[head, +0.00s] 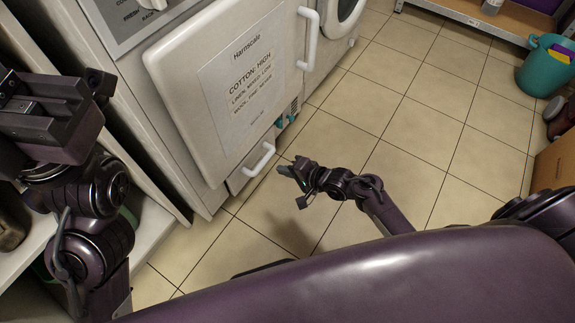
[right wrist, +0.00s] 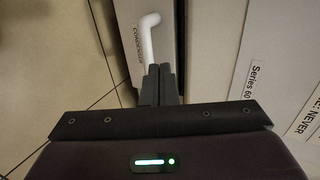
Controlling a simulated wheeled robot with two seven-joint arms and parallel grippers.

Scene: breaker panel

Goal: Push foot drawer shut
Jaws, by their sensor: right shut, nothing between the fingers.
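The foot drawer (head: 240,181) is low on the white cabinet-like machine, under the large labelled door. Its white bar handle (head: 260,160) faces the floor space. How far the drawer stands out is hard to tell. In the right wrist view the drawer front (right wrist: 165,30) bears the word "CONDENSER", with the handle (right wrist: 149,35) at its edge. My right gripper (head: 288,178) is shut and empty, just right of the handle in the head view. Its fingers also show in the right wrist view (right wrist: 160,78), overlapping the handle's lower end; contact is unclear. My left gripper (head: 28,105) is raised at the left; its jaw opening is unclear.
A second white machine (head: 340,25) stands beyond. Tiled floor (head: 400,120) is open to the right. A teal bucket (head: 545,68) stands at the far right.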

